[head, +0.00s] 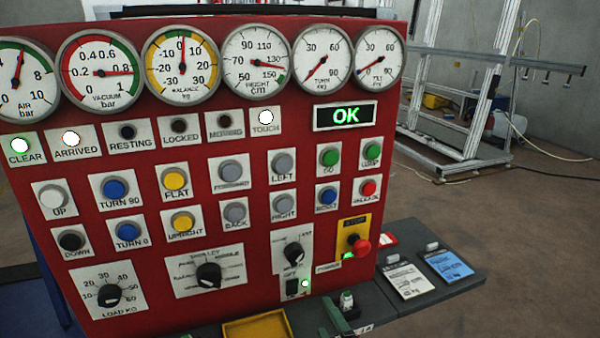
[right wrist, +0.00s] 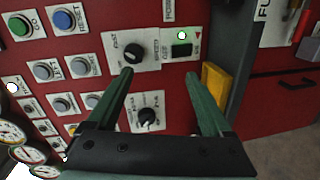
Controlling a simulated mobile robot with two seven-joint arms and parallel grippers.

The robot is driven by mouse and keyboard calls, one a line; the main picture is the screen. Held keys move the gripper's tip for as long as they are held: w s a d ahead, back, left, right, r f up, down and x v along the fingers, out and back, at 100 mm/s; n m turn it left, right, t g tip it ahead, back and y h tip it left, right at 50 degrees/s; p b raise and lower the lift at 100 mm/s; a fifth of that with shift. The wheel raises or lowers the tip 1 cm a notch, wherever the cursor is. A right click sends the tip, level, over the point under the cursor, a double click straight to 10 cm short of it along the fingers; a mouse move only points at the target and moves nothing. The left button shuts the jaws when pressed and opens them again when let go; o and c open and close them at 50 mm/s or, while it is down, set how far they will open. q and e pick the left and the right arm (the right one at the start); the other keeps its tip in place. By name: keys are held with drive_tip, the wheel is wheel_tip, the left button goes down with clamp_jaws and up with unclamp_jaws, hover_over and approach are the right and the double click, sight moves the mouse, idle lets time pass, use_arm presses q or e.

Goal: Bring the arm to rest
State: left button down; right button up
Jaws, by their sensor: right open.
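The red control panel (head: 140,215) fills much of the head view. Its CLEAR (head: 19,146), ARRIVED (head: 71,139) and TOUCH (head: 266,118) lamps are lit. The RESTING lamp (head: 127,132), LOCKED and MOVING lamps are dark. A display (head: 345,116) reads OK in green. My right gripper (head: 338,316) shows in part at the bottom edge of the head view. In the right wrist view its two green fingers (right wrist: 160,74) are apart with nothing between them, in front of the panel's black knobs (right wrist: 134,53). Contact with the panel cannot be told. My left gripper is out of view.
A grey shelf (head: 462,286) with a white card (head: 408,280) and a blue card (head: 449,264) juts out right of the panel. A yellow tray (head: 257,328) is at the bottom. A metal frame (head: 455,150) stands behind on open floor.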

drive_tip(key=s+d+f+m+g, duration=0.2)
drive_tip(key=s+d+f+m, duration=0.1)
drive_tip(key=s+f+m, duration=0.3)
drive_tip(key=s+d+f+m+g+h, duration=0.1)
drive_tip(key=s+d+f+m+g, duration=0.1)
drive_tip(key=s+d+f+m, duration=0.2)
drive_tip(key=s+d+f+m+g+h, duration=0.1)
drive_tip(key=s+d+f+m+g, duration=0.1)
drive_tip(key=s+f+m, duration=0.5)
drive_tip(key=s+d+f, duration=0.1)
drive_tip(key=s+f, duration=0.3)
drive_tip(key=s, duration=0.1)
drive_tip(key=shift+d+m, duration=0.3)
drive_tip(key=shift+m, duration=0.1)
drive_tip(key=shift+s, duration=0.1)
